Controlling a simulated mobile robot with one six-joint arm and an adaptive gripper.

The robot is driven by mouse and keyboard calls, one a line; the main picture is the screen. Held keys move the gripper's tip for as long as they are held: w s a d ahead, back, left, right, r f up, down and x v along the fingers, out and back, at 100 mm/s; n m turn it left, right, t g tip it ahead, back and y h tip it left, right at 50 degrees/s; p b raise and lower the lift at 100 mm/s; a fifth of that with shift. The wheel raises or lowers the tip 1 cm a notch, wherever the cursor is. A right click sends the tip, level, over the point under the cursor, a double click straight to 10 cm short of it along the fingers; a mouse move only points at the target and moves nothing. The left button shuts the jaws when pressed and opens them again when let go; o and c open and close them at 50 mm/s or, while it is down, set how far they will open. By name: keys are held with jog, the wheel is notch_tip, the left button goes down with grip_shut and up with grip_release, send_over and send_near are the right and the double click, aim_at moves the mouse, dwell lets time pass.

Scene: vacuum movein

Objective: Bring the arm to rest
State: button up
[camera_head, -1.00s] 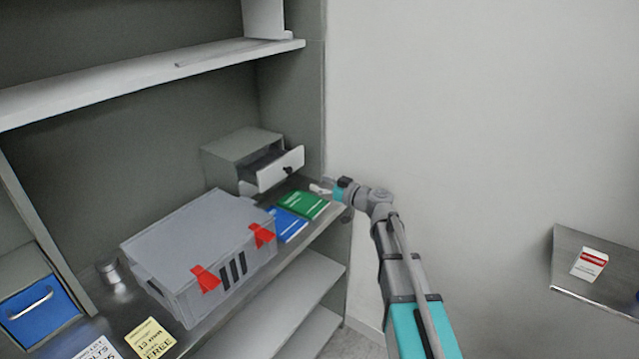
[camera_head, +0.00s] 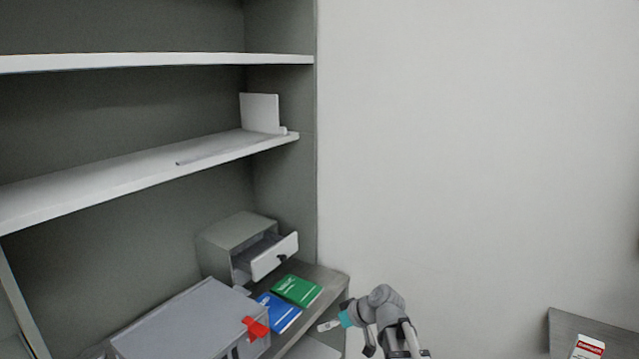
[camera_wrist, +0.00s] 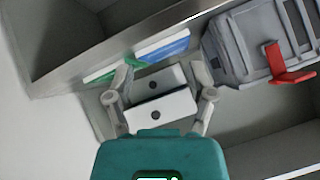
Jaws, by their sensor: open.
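My gripper (camera_head: 328,325) is low in the head view, just off the right front corner of the shelf, with the arm bent below it. In the wrist view my gripper (camera_wrist: 162,74) has its two fingers spread apart, and no object is clearly held. Two pale blocks with dark dots (camera_wrist: 160,110) show between the fingers. I cannot tell what they are or how far off they lie.
A side table (camera_head: 565,330) bears a white-red box (camera_head: 588,347). Bare wall lies between.

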jog(key=s+d+f+m+g+h+p, duration=0.1)
jog(key=s+d+m+g+h+p, duration=0.2)
jog(key=s+d+m+h, duration=0.5)
jog(key=s+d+h+p, duration=0.1)
jog(key=s+d, duration=0.5)
jog(key=shift+s+f+g, duration=0.2)
jog(key=shift+g, duration=0.2)
dwell(0.5)
